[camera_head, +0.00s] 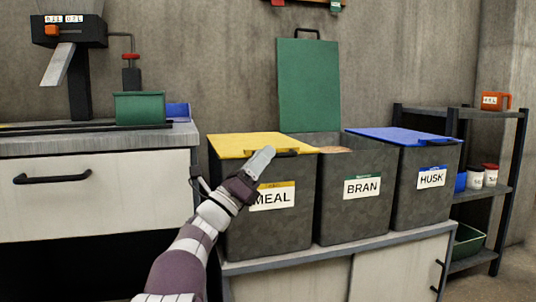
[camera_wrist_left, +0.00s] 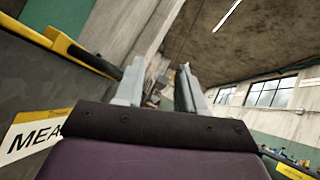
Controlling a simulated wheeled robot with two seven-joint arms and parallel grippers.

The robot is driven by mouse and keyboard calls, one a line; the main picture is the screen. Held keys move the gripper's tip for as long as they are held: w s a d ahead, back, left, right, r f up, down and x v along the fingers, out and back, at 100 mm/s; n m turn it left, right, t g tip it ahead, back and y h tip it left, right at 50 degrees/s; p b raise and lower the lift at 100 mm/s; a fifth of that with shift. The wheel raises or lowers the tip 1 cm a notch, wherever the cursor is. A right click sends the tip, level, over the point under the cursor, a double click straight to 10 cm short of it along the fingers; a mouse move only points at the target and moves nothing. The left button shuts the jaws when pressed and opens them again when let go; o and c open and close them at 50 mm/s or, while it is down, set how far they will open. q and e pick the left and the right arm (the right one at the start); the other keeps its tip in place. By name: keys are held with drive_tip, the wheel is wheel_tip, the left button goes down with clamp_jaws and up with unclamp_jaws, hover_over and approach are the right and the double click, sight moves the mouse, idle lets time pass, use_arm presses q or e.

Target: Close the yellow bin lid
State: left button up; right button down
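The yellow lid (camera_head: 245,142) lies flat or nearly flat across the top of the grey MEAL bin (camera_head: 295,222), with a dark handle at its front edge. My left gripper (camera_head: 263,158) is in front of that bin, with its fingertips near the lid's front edge; whether they touch it I cannot tell. In the left wrist view the two fingers (camera_wrist_left: 159,70) stand apart with nothing between them. The lid's yellow edge (camera_wrist_left: 62,43) and the MEAL label (camera_wrist_left: 30,138) show at the left there. My right gripper is not in view.
The BRAN bin (camera_head: 348,215) stands open beside it, its green lid (camera_head: 308,88) upright against the wall. The HUSK bin (camera_head: 415,205) has its blue lid (camera_head: 400,135) down. A counter (camera_head: 100,140) is at the left and a dark shelf (camera_head: 490,190) at the right.

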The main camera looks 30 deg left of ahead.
use_arm(q)
drive_tip(key=shift+s+a+f, duration=0.2)
drive_tip(key=shift+s+f, duration=0.25)
drive_tip(key=shift+s, duration=0.05)
